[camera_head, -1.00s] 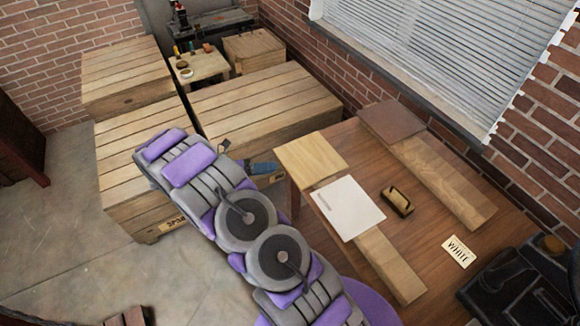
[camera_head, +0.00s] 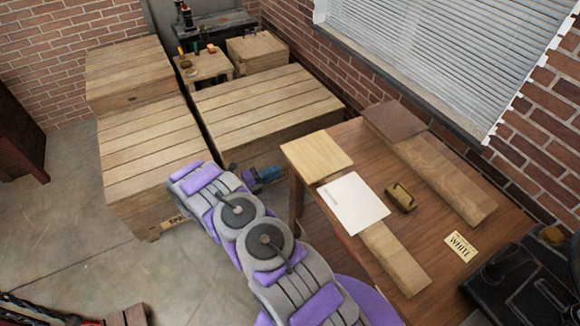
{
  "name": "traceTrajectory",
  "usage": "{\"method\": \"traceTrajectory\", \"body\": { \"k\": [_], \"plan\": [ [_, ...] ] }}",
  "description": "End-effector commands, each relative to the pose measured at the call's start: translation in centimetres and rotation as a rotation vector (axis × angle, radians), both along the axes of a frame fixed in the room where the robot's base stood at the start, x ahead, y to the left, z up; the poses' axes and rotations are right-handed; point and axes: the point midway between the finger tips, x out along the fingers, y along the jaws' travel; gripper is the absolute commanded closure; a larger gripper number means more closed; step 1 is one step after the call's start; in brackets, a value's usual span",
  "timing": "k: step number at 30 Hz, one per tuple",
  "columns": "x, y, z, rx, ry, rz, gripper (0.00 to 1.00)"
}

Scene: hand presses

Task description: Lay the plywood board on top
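A pale, square wooden board (camera_head: 316,156), which looks like the plywood board, lies flat at the far left corner of the brown table. A white sheet or panel (camera_head: 353,203) lies beside it, over the upper end of a long wooden strip (camera_head: 396,258). My arm reaches from the bottom of the view up and left, then bends back behind itself. What looks like my gripper (camera_head: 264,175) shows small and dark blue, just left of the table and apart from the board. Its fingers are too unclear to tell open from shut.
On the table are a second wooden strip (camera_head: 445,178), a dark brown board (camera_head: 394,121), a small brass-coloured block (camera_head: 401,197) and a "WHITE" card (camera_head: 461,246). Black equipment (camera_head: 520,280) stands at the right. Large wooden crates (camera_head: 265,105) fill the left and back.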

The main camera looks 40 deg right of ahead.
Motion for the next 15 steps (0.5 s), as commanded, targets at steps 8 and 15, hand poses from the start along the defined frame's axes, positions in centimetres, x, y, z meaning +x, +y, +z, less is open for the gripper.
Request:
{"method": "traceTrajectory", "body": {
  "k": [8, 15],
  "plan": [
    [-1.1, -4.4, -0.2, 0.006, 0.000, -0.007, 0.72],
    [-1.4, -5.6, 0.2, -0.003, -0.001, -0.004, 0.72]
  ]
}}
